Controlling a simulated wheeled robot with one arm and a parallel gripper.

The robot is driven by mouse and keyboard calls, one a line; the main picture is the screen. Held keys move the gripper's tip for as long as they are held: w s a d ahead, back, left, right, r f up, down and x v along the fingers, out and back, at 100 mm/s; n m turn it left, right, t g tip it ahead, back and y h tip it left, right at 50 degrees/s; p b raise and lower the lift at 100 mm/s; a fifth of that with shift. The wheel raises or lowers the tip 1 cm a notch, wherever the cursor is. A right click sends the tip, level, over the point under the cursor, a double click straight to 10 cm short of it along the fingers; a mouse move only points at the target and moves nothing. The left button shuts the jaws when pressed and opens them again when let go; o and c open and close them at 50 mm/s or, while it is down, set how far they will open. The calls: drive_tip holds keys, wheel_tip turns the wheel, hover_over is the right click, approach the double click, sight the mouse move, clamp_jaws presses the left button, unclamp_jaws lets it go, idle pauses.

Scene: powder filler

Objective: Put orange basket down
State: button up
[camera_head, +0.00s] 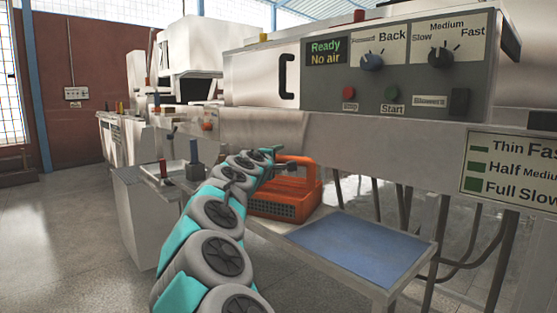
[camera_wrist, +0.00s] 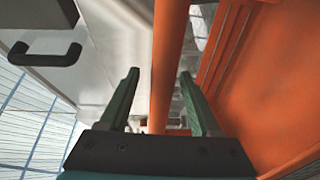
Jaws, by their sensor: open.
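The orange basket (camera_head: 285,205) sits at the left end of the low table under the machine, left of the blue mat. Its handle stands up toward the machine front. My gripper (camera_head: 268,153) is at the handle, reached from the left by my teal and grey arm. In the wrist view the orange handle (camera_wrist: 168,65) runs between the two fingers of my gripper (camera_wrist: 160,85), with gaps on both sides. The fingers are open. The basket's orange wall (camera_wrist: 265,85) fills the right of that view. My arm hides part of the basket's left side.
The blue mat (camera_head: 360,246) on the low table is empty. The machine's control panel (camera_head: 400,65) overhangs above, with its display reading "Ready, No air". Levers (camera_head: 194,155) stand left of my arm. Pipes and legs are at the right; open floor is at left.

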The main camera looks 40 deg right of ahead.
drive_tip(key=b+v, duration=0.1)
drive_tip(key=v, duration=1)
drive_tip(key=shift+s+a, duration=0.25)
drive_tip(key=shift+a, duration=0.1)
